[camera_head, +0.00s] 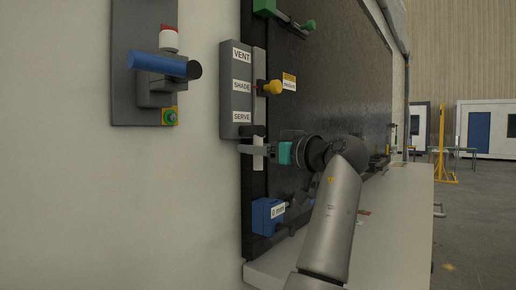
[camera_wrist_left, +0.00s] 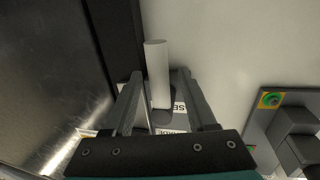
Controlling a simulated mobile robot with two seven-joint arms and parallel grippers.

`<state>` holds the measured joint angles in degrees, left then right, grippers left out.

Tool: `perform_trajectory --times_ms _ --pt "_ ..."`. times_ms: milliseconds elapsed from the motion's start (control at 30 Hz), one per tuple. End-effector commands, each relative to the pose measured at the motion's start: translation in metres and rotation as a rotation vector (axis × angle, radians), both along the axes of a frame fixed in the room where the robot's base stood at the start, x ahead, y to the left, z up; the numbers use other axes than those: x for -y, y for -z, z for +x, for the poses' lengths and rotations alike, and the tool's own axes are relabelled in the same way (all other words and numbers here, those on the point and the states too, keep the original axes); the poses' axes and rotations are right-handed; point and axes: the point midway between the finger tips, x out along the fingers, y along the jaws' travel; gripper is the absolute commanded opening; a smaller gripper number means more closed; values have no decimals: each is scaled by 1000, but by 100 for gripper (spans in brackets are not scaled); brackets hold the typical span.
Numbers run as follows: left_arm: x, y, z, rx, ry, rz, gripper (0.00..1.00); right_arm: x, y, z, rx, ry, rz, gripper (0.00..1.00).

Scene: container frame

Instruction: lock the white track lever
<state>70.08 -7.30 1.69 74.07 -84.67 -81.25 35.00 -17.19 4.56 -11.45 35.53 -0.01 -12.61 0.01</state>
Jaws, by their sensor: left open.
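The white track lever (camera_wrist_left: 157,72) is a plain white bar in the left wrist view. It stands between the two fingers of my left gripper (camera_wrist_left: 161,76), with a visible gap on at least one side. In the head view the lever (camera_head: 258,161) shows as a short white piece below the fingers, partly hidden by them. My left gripper (camera_head: 246,149) is open there, just under the grey label plate (camera_head: 236,90) marked VENT, SHADE and SERVE. I cannot tell whether a finger touches the lever. My right gripper is not in view.
A yellow knob (camera_head: 272,87) and a green handle (camera_head: 283,16) sit higher on the frame. A blue box (camera_head: 267,215) is below. A blue bar handle (camera_head: 158,65) on a grey panel stands left. A pale ledge (camera_head: 395,225) runs below my arm.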

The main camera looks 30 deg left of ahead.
Motion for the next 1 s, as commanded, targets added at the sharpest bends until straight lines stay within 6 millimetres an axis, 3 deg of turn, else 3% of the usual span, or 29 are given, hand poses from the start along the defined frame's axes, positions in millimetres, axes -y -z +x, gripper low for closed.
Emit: perform_trajectory --times_ms 167,667,1000 --pt "0 0 0 0 0 0 56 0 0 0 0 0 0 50" --pt "1 0 0 0 1 0 0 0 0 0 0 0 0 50" --pt "1 0 0 0 1 0 0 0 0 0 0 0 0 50"
